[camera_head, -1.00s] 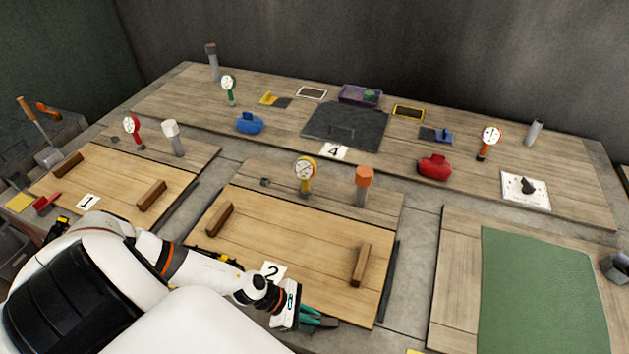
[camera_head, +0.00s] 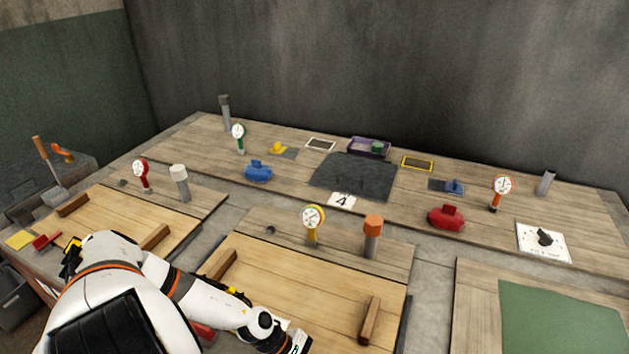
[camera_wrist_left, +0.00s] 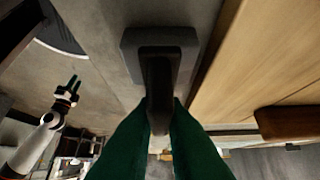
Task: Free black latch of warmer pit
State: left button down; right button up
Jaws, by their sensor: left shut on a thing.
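My left gripper (camera_wrist_left: 155,125) shows in the left wrist view with its green fingers closed on the black latch (camera_wrist_left: 158,80), an upright bar on a dark block. The latch stands on grey metal beside the wooden lid (camera_wrist_left: 245,60). In the head view, the left wrist is at the bottom edge, by the front of pit 2's wooden lid (camera_head: 290,285); its fingers and the latch are out of view there. My right gripper (camera_wrist_left: 72,87) shows small at the left of the wrist view, its fingers apart and empty.
The lid has a brown handle bar (camera_wrist_left: 290,122), close to the right of the latch. Behind it stand a yellow gauge (camera_head: 312,218) and an orange-topped post (camera_head: 372,235). A green mat (camera_head: 560,320) lies at the right. A dark strip (camera_head: 404,325) runs along the lid's right side.

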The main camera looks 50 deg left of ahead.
pick_arm(q)
jog(key=c, duration=1.5)
grip_release()
jog(key=shift+p+v, duration=0.75)
jog(key=shift+v, duration=5.25)
